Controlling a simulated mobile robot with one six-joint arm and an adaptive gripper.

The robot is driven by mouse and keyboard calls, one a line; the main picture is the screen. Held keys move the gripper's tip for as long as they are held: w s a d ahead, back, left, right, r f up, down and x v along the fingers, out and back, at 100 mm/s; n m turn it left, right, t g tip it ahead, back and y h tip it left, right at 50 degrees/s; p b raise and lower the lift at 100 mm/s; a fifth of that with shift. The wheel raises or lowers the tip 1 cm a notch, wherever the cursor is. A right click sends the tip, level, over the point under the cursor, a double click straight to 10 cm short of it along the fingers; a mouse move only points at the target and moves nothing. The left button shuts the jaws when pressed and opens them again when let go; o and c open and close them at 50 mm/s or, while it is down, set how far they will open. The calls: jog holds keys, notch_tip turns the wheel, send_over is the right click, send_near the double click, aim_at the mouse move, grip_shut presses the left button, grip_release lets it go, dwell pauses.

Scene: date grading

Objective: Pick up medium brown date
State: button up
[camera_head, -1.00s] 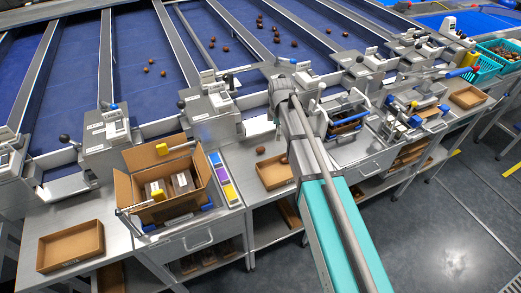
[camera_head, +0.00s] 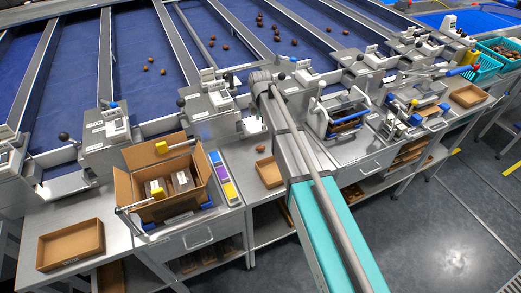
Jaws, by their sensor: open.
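A brown date (camera_head: 260,148) lies on the metal counter just behind a small cardboard tray (camera_head: 268,172), left of my arm. More brown dates lie in loose groups on the blue belts, one group at the left (camera_head: 147,60) and one near the top middle (camera_head: 260,20). They are too small to grade by shade. My arm reaches from the bottom right up to the machine row. My gripper cannot be made out; the far end of my arm hides it or it is out of sight.
An open cardboard box (camera_head: 130,190) with packs inside stands left of the small tray, with coloured blocks (camera_head: 222,175) beside it. An empty cardboard tray (camera_head: 70,245) is at far left. Metal weighing stations (camera_head: 210,112) line the belts. Teal crates (camera_head: 487,68) stand at far right.

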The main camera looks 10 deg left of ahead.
aim_at(261, 146)
jog(key=shift+f+b, duration=3.8)
jog(key=shift+f, duration=0.25)
jog(key=shift+f, duration=0.1)
notch_tip(261, 146, down, 5)
jog(key=b, duration=0.5)
jog(key=shift+s, duration=0.1)
jog(key=c, duration=0.8)
